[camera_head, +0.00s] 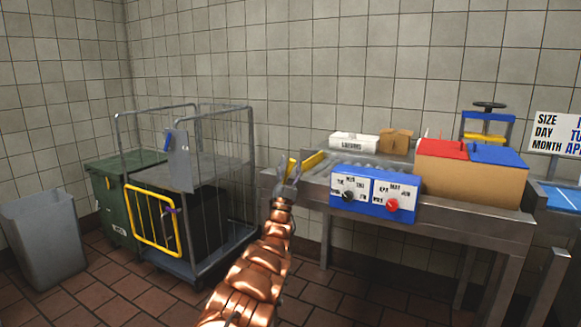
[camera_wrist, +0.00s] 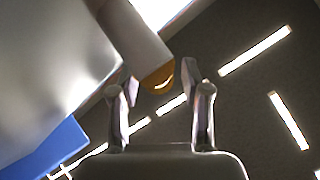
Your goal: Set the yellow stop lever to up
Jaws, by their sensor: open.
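The yellow stop lever (camera_head: 292,165) shows as a small yellow piece at the left end of the steel roller table, partly hidden by my gripper. My gripper (camera_head: 287,176) is open, with its fingers raised around or just in front of that piece; the head view does not settle which. In the wrist view, a pale cylinder with an orange-yellow rounded end (camera_wrist: 158,77) reaches in from the top, near the gap between the open fingers (camera_wrist: 160,92). It looks like the lever, but contact cannot be told.
A yellow bar (camera_head: 313,161) lies beside the rollers. A blue box with two dials (camera_head: 374,192) is on the table's front. A cardboard box with red and blue flaps (camera_head: 474,179) stands right. A wire cage cart (camera_head: 205,190) and grey bin (camera_head: 45,235) stand left.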

